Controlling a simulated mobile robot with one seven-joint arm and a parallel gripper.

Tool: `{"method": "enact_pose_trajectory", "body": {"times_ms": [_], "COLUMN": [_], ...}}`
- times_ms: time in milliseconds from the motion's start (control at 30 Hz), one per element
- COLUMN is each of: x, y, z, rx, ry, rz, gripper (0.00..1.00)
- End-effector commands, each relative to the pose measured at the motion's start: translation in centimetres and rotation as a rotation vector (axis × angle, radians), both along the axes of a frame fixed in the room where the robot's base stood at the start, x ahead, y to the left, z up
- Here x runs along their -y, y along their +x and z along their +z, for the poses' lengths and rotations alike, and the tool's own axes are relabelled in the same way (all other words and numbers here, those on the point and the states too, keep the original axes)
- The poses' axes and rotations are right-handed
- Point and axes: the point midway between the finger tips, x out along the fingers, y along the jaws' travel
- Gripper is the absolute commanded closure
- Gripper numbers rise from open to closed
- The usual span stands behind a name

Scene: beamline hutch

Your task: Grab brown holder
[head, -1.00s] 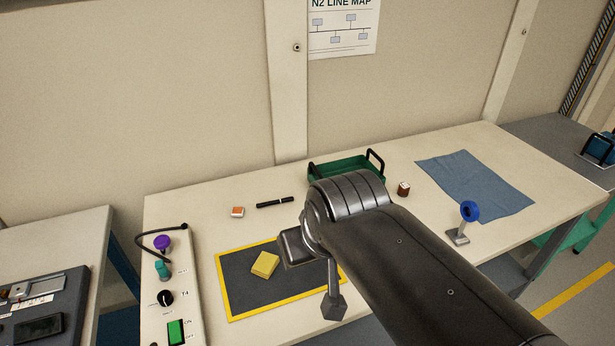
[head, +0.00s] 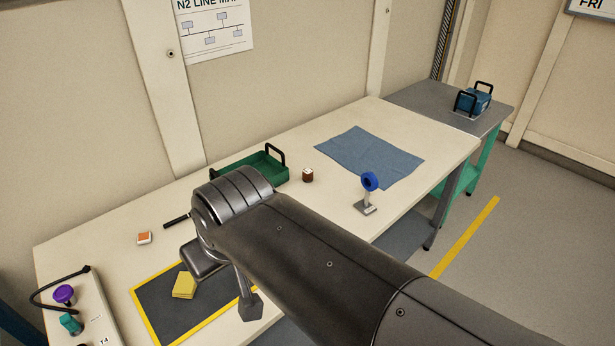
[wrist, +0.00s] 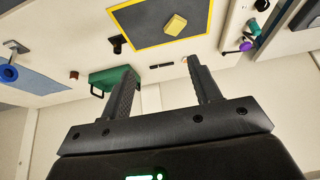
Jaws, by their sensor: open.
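The brown holder (head: 307,175) is a small dark brown block with a pale top. It stands upright on the cream bench, right of the green tray and left of the blue cloth. It also shows small in the wrist view (wrist: 74,75), left of the green tray. My gripper (wrist: 161,65) is open, with two dark fingers apart and nothing between them. The holder lies outside the fingers, to their left in the wrist view. In the head view my arm covers the middle of the bench, and the fingers cannot be made out clearly.
The green tray (head: 225,175) has black handles. A blue ring on a stand (head: 369,182) is beside the blue cloth (head: 368,152). A yellow block (head: 184,285) lies on the yellow-edged mat (head: 160,305). An orange-and-white block (head: 144,238) and black pen (head: 176,220) lie behind the mat.

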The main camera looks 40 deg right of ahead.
Motion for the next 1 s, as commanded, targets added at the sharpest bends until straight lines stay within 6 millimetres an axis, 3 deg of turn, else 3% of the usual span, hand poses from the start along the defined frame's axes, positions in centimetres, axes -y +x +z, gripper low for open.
{"method": "enact_pose_trajectory", "body": {"times_ms": [567,767,1000], "x": [0.2,2.0,6.4], "y": [0.6,4.8,12.3], "z": [0.3,1.7,2.8], "rx": [-0.002,-0.022,-0.051], "ry": [-0.003,-0.026,-0.053], "rz": [-0.004,-0.031,-0.066], "gripper": [0.39,0.39,0.39]}}
